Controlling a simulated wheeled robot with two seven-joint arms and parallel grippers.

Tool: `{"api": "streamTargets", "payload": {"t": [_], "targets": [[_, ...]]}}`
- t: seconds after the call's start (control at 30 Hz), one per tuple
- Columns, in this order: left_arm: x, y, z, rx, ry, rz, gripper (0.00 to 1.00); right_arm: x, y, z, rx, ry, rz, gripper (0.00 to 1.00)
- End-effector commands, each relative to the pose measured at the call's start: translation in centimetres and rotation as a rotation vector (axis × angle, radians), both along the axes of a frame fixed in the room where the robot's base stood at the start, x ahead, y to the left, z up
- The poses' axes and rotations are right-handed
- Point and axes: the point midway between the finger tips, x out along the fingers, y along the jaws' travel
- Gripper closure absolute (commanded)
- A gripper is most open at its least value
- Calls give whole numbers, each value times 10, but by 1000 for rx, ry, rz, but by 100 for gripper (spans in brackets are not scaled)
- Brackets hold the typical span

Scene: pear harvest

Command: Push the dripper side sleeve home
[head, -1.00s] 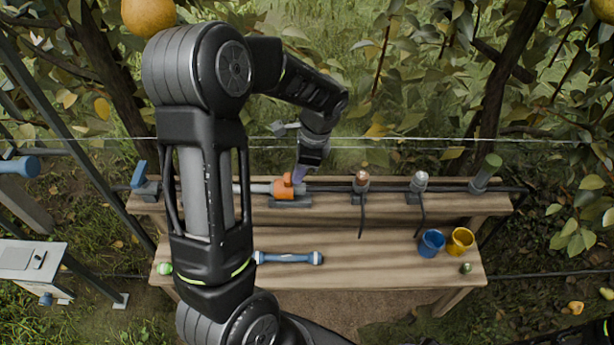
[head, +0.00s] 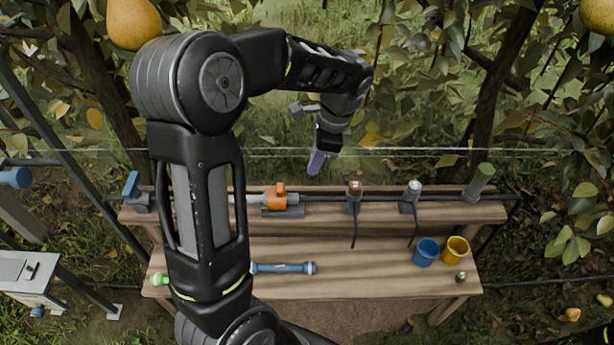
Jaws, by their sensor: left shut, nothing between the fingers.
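An orange valve-like fitting (head: 275,203) with a raised handle sits on the back ledge of the workbench, in line with a pipe. A short grey collar (head: 293,199) shows at its right end and a pale grey pipe (head: 247,200) at its left. I cannot tell which piece is the dripper side sleeve or how far it is seated. My left gripper (head: 315,165) is shut and empty, pointing down above and to the right of the orange fitting, apart from it. My right gripper is not in view.
Two upright fittings, copper-tipped (head: 354,189) and silver-tipped (head: 413,188), stand right of the fitting with hanging black tubes. A blue tool (head: 284,268) lies on the lower bench (head: 350,275). Blue (head: 426,251) and yellow (head: 456,250) cups stand right. A wire (head: 450,153) crosses behind.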

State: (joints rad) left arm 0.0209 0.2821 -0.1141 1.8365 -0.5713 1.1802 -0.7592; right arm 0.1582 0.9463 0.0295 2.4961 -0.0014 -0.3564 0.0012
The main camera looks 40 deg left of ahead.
Motion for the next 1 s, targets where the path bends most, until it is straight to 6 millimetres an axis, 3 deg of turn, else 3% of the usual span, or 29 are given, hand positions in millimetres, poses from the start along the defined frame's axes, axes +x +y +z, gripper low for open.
{"api": "streamTargets", "payload": {"t": [0.23, 0.63, 0.77, 0.87, 1.0], "targets": [[4, -5, 24, 0, -1, -1, 100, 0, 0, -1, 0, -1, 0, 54], [5, -6, 25, 1, -8, 15, 100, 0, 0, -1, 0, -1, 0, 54], [27, -12, 20, -20, -110, 74, 100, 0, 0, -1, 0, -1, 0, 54], [51, -33, 8, -87, -236, 150, 100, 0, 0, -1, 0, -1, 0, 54], [76, -94, -42, -258, -383, 312, 100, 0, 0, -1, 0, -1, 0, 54]]}}
